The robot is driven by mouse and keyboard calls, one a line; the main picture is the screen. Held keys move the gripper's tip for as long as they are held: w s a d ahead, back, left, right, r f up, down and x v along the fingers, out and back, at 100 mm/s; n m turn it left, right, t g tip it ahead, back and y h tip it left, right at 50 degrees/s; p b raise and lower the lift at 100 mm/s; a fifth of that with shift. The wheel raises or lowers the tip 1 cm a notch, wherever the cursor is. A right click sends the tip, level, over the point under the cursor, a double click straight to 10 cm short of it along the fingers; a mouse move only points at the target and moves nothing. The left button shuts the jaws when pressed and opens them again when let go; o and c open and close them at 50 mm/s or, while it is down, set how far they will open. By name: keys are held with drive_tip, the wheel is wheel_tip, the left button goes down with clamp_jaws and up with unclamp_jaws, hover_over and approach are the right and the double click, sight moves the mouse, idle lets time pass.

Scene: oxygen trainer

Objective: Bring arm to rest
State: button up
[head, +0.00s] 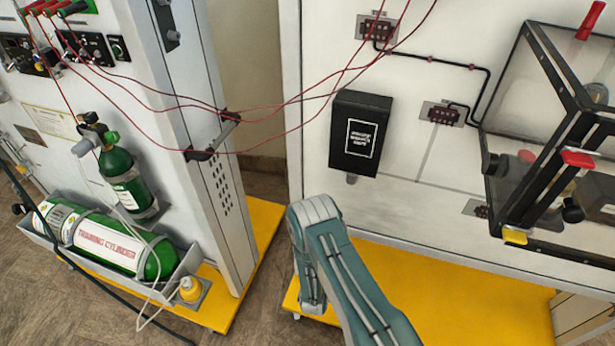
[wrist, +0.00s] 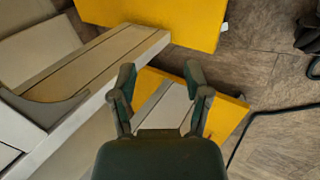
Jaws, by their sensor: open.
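My gripper (wrist: 160,95) shows in the wrist view with its two fingers spread apart and nothing between them. Beyond the fingers are a yellow base (wrist: 185,85) and a pale panel edge. In the head view my arm (head: 335,255) is bent at the lower middle, in front of the right-hand panel. My gripper is hidden in the head view, so its distance from the panels cannot be told there.
A left trainer panel (head: 190,80) holds green cylinders (head: 125,185), one lying in a tray (head: 185,262). Red wires (head: 270,108) span to the right panel (head: 450,200), which bears a black box (head: 360,132) and a framed clear case (head: 535,130). Brown floor (head: 265,185) lies between the yellow bases.

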drive_tip(key=w+d+r+m+h, duration=0.1)
drive_tip(key=w+d+r, duration=0.15)
drive_tip(key=r, duration=0.45)
drive_tip(key=w+d+r+m+t+h, duration=0.1)
drive_tip(key=w+r, duration=0.3)
drive_tip(key=r, duration=0.2)
drive_tip(key=w+d+r+m+h, duration=0.1)
drive_tip(key=w+r+m, duration=0.15)
drive_tip(key=r, duration=0.45)
drive_tip(key=s+d+r+m+g+h, duration=0.1)
drive_tip(key=d+r+m, duration=0.15)
drive_tip(key=r, duration=0.75)
drive_tip(key=s+d+r+m+h, duration=0.15)
drive_tip(key=d+r, duration=0.25)
drive_tip(key=r, duration=0.7)
drive_tip(key=s+d+r+m+g+y, duration=0.2)
drive_tip(key=s+r+m, duration=0.2)
drive_tip(key=s+r, duration=0.95)
drive_tip(key=s+a+r+t+y, duration=0.1)
drive_tip(key=s+a+r+y, duration=0.2)
drive_tip(key=s, duration=0.3)
drive_tip(key=s+a+r+m+y, duration=0.1)
drive_tip(key=s+a+r+y, duration=0.2)
drive_tip(key=s+r, duration=0.2)
drive_tip(key=shift+s+r+t, duration=0.2)
drive_tip(key=shift+s+t, duration=0.2)
drive_tip(key=shift+s, duration=0.5)
